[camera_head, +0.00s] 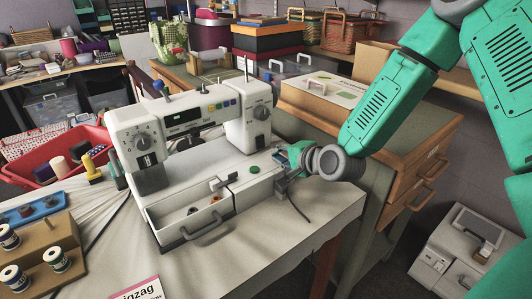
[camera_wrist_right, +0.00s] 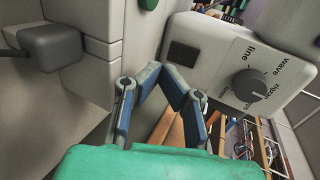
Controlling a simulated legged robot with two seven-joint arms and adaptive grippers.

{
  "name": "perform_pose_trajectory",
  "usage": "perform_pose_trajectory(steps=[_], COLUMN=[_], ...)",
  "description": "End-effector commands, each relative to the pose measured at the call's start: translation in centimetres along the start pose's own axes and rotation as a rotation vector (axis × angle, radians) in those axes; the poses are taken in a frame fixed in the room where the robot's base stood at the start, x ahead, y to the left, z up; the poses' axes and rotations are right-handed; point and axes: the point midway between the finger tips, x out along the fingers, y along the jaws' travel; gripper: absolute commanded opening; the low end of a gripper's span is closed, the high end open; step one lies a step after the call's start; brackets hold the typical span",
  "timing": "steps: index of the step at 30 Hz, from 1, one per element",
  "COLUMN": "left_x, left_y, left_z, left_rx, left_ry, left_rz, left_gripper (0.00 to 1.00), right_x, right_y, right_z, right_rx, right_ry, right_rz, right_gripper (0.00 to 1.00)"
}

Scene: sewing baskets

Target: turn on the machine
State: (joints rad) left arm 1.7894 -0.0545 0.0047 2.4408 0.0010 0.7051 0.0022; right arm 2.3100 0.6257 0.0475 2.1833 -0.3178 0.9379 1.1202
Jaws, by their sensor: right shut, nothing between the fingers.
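The white sewing machine (camera_head: 200,135) stands on the cloth-covered table, with a small dark display and several coloured buttons on its front. A round dial (camera_head: 262,112) is on its right end. In the right wrist view, a dark dial (camera_wrist_right: 250,85) sits on a white panel printed with "line", "wave" and "zigzag". A dark square (camera_wrist_right: 183,53) is on the same panel; I cannot tell if it is a switch. My right gripper (camera_head: 285,156) is beside the right end of the machine's base. Its fingers (camera_wrist_right: 160,68) are shut and empty, below the panel. My left gripper is not seen.
An open drawer (camera_head: 190,225) with a handle juts from the machine's front. A red basket (camera_head: 40,150) and thread spools (camera_head: 57,259) are at left. A wooden drawer cabinet (camera_head: 420,150) stands at right. The table's right front corner is mostly clear.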

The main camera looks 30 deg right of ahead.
Motion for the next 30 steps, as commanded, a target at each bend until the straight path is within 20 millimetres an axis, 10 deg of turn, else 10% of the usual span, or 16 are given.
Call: perform_pose_trajectory(steps=[9, 30], left_x=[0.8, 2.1], left_y=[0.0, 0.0], left_z=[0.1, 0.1], left_rx=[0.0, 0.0], left_ry=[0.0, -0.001], left_rz=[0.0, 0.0], left_gripper=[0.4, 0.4], right_x=[4.6, 5.8], right_y=[-0.9, -1.1], right_z=[-0.1, 0.0], right_rx=[0.0, 0.001], right_ry=[0.0, -0.002], right_rz=[-0.001, -0.053], right_gripper=[0.0, 0.0])
